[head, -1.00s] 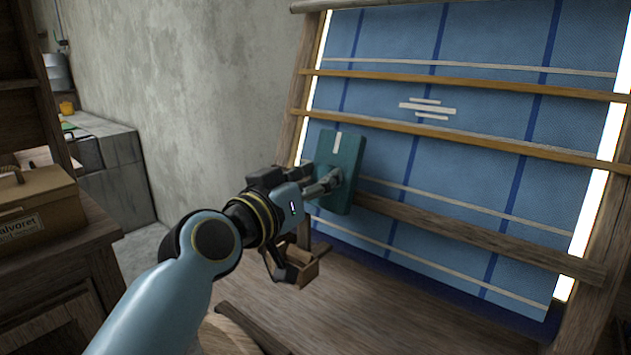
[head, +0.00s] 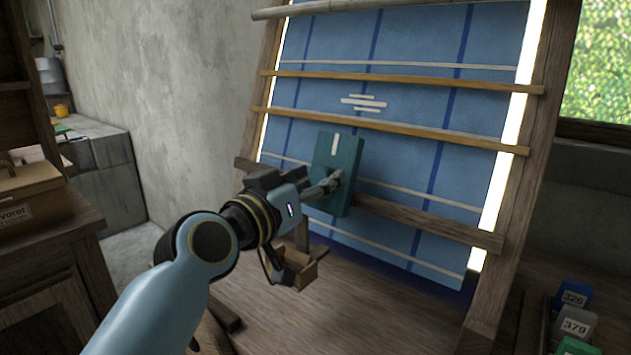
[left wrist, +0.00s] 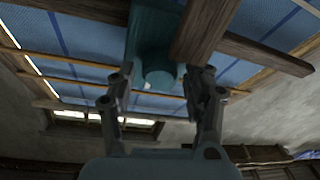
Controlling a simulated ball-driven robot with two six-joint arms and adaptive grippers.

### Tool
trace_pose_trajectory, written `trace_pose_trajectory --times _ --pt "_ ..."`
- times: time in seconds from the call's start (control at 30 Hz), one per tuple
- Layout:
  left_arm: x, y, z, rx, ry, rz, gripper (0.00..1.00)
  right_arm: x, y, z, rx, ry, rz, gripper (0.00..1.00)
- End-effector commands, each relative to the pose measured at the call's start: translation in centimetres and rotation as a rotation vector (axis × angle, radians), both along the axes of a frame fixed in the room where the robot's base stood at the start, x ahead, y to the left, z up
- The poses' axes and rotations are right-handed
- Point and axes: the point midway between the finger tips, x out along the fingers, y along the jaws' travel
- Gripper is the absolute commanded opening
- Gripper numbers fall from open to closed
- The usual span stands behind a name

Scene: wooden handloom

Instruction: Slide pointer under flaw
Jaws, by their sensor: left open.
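The pointer is a teal block (head: 346,188) with a white line on its upper face, set on the loom's wooden rail (head: 430,222). The flaw (head: 364,102), a cluster of short white bars on the blue cloth, lies above the pointer and a little right of its white line. My left gripper (head: 329,184) is at the pointer's front. In the left wrist view the pointer's round knob (left wrist: 159,73) lies between the open fingers of the left gripper (left wrist: 160,88); contact cannot be told. My right gripper is not in view.
Two lighter wooden bars (head: 420,131) cross the cloth (head: 400,105) above the rail. The loom's right post (head: 515,190) stands beyond the rail's right end. Numbered boxes (head: 574,325) stand at the lower right. The rail is clear right of the pointer.

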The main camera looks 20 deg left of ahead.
Motion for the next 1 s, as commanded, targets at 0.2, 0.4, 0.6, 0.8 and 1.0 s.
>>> trace_pose_trajectory --times 0.2,0.4,0.6,0.8,1.0 --pt "0.0 0.0 0.0 0.0 -0.001 0.0 0.58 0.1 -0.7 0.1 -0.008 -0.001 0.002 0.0" --pt "-0.9 0.3 -0.1 0.001 0.001 0.001 0.58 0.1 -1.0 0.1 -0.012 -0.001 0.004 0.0" --pt "-4.8 1.2 -0.1 0.003 0.003 0.0 0.58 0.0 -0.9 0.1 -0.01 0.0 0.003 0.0" --pt "-8.9 2.3 -0.1 0.004 0.002 -0.001 0.58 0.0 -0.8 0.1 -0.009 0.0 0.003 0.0" --pt "-11.3 2.9 0.0 0.001 0.001 0.0 0.58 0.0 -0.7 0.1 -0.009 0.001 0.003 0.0"
